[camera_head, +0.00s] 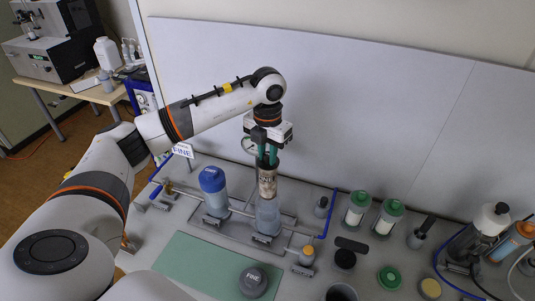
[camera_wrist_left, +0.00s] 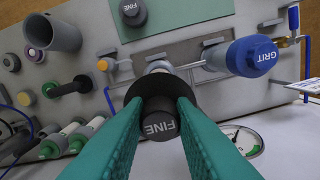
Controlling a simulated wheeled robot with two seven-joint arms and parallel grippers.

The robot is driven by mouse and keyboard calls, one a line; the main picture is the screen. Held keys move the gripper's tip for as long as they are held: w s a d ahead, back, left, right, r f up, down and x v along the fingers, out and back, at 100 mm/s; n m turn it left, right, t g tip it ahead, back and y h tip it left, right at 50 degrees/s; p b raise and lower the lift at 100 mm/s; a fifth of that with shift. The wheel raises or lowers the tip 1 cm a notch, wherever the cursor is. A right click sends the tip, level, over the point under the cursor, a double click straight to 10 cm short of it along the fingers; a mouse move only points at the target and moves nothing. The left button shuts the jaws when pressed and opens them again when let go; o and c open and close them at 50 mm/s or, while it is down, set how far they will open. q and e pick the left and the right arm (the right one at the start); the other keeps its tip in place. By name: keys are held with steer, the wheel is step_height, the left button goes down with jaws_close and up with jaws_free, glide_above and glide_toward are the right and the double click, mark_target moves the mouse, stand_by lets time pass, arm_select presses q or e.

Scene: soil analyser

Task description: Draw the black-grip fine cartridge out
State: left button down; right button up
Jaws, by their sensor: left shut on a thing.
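My left gripper (camera_head: 267,157) is shut on the black grip of the fine cartridge; the grip, marked FINE, shows between the teal fingers in the left wrist view (camera_wrist_left: 159,122). The brown, stained body of the fine cartridge (camera_head: 267,183) hangs upright below the fingers. It stands above the clear bluish housing (camera_head: 267,216), in line with it; I cannot tell whether its lower end is still inside. The dark FINE cap (camera_head: 253,281) lies on the green mat (camera_head: 205,265); it also shows in the left wrist view (camera_wrist_left: 132,12). My right gripper is not in view.
A blue-capped GRIT housing (camera_head: 213,190) stands close left of the open housing, also in the left wrist view (camera_wrist_left: 250,57). A gauge (camera_head: 249,145) and FINE sign (camera_head: 182,150) are behind. Green-lidded jars (camera_head: 357,208) and a dark open cup (camera_head: 341,292) stand right.

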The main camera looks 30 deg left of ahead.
arm_select(q)
steer(key=shift+r+p, duration=0.6)
steer(key=shift+r, duration=1)
